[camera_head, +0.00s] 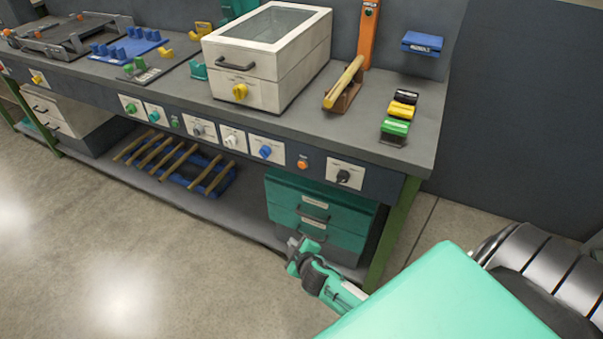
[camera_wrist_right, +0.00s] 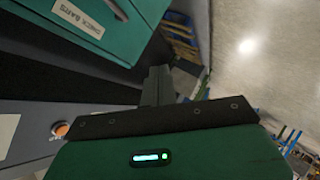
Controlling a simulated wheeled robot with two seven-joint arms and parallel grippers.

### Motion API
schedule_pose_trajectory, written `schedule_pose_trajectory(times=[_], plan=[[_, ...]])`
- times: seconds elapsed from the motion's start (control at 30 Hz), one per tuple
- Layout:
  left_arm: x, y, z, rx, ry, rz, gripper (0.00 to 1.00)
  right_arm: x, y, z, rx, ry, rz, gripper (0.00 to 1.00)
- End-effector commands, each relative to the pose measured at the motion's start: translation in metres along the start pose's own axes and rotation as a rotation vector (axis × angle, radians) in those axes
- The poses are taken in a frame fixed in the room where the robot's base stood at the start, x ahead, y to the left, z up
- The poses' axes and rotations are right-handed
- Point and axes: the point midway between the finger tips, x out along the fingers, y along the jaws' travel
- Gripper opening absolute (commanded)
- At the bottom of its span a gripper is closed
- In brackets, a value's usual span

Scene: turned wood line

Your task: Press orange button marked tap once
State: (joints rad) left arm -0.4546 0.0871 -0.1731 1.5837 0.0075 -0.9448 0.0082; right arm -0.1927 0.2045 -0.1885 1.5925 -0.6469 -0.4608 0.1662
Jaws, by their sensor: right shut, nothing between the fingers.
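The orange button (camera_head: 303,163) is small and round and sits on the dark front panel of the workbench, between a blue knob (camera_head: 265,152) and a black knob (camera_head: 343,176). It also shows at the lower left of the right wrist view (camera_wrist_right: 61,129); its label is too small to read. My right gripper (camera_head: 299,251) is shut and empty. In the head view it appears below the button, in front of the green drawers, and apart from the button. My left gripper is not in view.
Green drawers (camera_head: 318,202) stand under the bench, beside a blue rack (camera_head: 195,178) with wooden rods. A green bench leg (camera_head: 392,233) is right of the drawers. A white box with a glass lid (camera_head: 262,75) stands on the benchtop (camera_head: 345,118). The floor in front is clear.

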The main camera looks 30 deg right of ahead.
Motion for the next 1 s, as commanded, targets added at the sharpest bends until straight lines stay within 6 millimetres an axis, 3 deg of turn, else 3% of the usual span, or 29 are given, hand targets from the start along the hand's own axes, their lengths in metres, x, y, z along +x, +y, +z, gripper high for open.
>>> schedule_pose_trajectory(times=[0.2, 0.4, 0.6, 1.0], plan=[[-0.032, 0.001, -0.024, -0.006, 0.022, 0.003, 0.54, -0.016, 0.067, -0.073, -0.041, 0.151, 0.181, 0.0], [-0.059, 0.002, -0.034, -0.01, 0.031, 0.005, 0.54, -0.041, 0.109, -0.116, -0.059, 0.238, 0.299, 0.0], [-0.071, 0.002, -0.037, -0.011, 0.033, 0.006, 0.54, -0.052, 0.124, -0.131, -0.063, 0.268, 0.342, 0.0], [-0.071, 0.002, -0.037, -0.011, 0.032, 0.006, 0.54, -0.052, 0.126, -0.131, -0.064, 0.268, 0.344, 0.0]])
